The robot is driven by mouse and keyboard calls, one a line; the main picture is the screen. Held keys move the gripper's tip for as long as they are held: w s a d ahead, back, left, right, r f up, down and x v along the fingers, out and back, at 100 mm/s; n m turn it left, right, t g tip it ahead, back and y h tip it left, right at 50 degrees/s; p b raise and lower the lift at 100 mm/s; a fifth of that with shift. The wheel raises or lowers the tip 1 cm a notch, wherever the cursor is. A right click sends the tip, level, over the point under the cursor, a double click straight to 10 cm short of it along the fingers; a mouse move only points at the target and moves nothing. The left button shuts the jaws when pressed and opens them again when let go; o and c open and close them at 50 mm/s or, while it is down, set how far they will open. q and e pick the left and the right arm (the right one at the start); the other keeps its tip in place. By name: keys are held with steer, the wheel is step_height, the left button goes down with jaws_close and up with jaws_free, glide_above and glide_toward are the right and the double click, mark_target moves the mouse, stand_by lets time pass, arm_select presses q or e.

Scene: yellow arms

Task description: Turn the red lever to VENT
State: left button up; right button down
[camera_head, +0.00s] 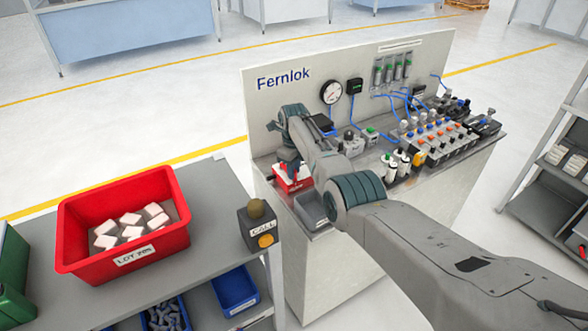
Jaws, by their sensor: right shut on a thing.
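My right arm reaches in from the lower right to the left end of the Fernlok bench (290,265). My right gripper (288,163) points down, close above a small red and white box-like thing (291,181) on the bench top. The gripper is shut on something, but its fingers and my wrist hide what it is. I cannot make out the red lever or a VENT label; they may be behind my arm. My left gripper is not in view.
A small grey bin (312,210) sits in front of the red and white thing. A gauge (331,92), blue tubes and several valves (436,140) crowd the bench further right. A side table (205,270) holds a red crate (85,252) and a call box (260,232).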

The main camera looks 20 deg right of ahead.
steer(key=shift+a+r, duration=0.1)
steer(key=shift+r, duration=0.05)
steer(key=c, duration=1.3)
jaws_free()
step_height(320, 180, up, 11)
steer(key=shift+a+f+b, duration=0.1)
steer(key=shift+f+b, duration=0.1)
steer(key=shift+b, duration=1)
